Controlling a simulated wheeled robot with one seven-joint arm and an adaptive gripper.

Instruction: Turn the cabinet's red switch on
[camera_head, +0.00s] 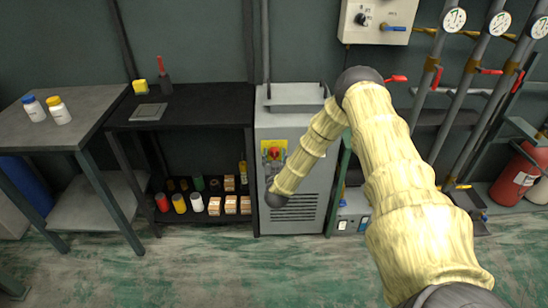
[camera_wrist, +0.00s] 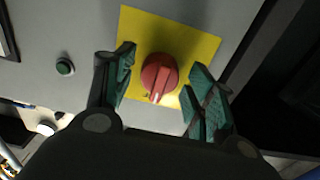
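The grey cabinet (camera_head: 300,130) stands in the middle of the head view. Its red switch (camera_head: 273,153) sits on a yellow plate (camera_head: 264,146) on the front. In the wrist view the red rotary switch (camera_wrist: 159,76) is centred on the yellow plate (camera_wrist: 200,42), with a white mark at its lower edge. My gripper (camera_wrist: 164,78) is open, its green-padded fingers on either side of the switch with visible gaps. Whether the fingertips are level with the knob in depth is hard to tell. In the head view my padded arm hides the gripper.
A black shelf (camera_head: 200,110) with cans and boxes stands left of the cabinet. Pipes with gauges (camera_head: 455,20) and a red extinguisher (camera_head: 515,175) are at the right.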

